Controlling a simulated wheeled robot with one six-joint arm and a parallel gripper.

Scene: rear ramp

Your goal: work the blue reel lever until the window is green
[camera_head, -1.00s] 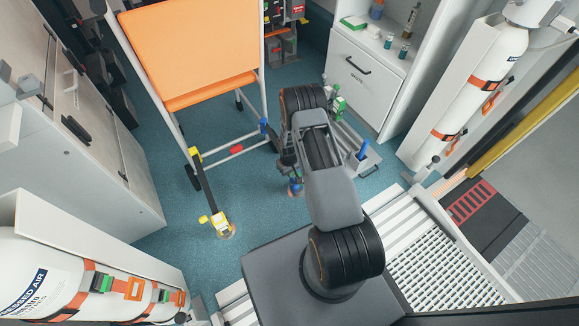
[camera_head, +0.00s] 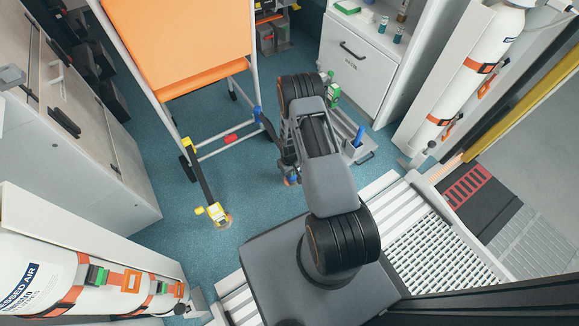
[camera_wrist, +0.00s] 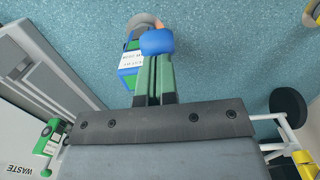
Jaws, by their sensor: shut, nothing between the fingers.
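The blue reel (camera_wrist: 130,62), with green parts and a white label, sits on the floor in the wrist view, beyond my fingertips. Its blue lever pad (camera_wrist: 157,41) stands right at the tips of my gripper (camera_wrist: 155,58) and overlaps them. My gripper is shut with nothing between its fingers; I cannot tell if it touches the pad. The window's colour cannot be made out. In the head view a small part of the blue reel (camera_head: 292,180) shows beside my arm, which hides my gripper.
A wheeled chair with an orange back (camera_head: 190,40) stands to the left. A white cabinet (camera_head: 355,80) stands behind right.

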